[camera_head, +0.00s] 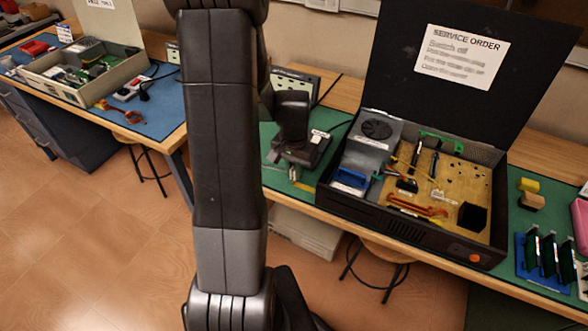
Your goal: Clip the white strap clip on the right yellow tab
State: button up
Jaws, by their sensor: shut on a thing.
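My gripper (292,168) is over the green mat, just left of the open black case (400,222). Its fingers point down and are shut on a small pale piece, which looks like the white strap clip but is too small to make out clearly. A thin yellow strip (304,187) lies on the mat just below and to the right of the fingertips. Inside the case, a small pale-yellow piece (437,196) stands on the tan board (460,175). I cannot tell which piece is the right yellow tab.
The case's raised lid (400,75) stands behind it with a service order sheet. Inside are a grey fan unit (376,130), a blue part (351,179), orange cables (415,207) and a black block (472,217). A blue rack (545,262) stands to the right.

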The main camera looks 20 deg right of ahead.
jog(key=shift+f+b, duration=0.9)
jog(key=shift+f, duration=0.25)
dwell(0.4)
jog(key=o, duration=0.8)
jog(key=shift+o, duration=0.2)
jog(key=o, duration=0.3)
jog(key=shift+o, duration=0.2)
jog(key=shift+r+p, duration=0.55)
jog(key=shift+r, duration=0.25)
jog(key=shift+r+p, duration=2.1)
jog(key=shift+r, duration=0.75)
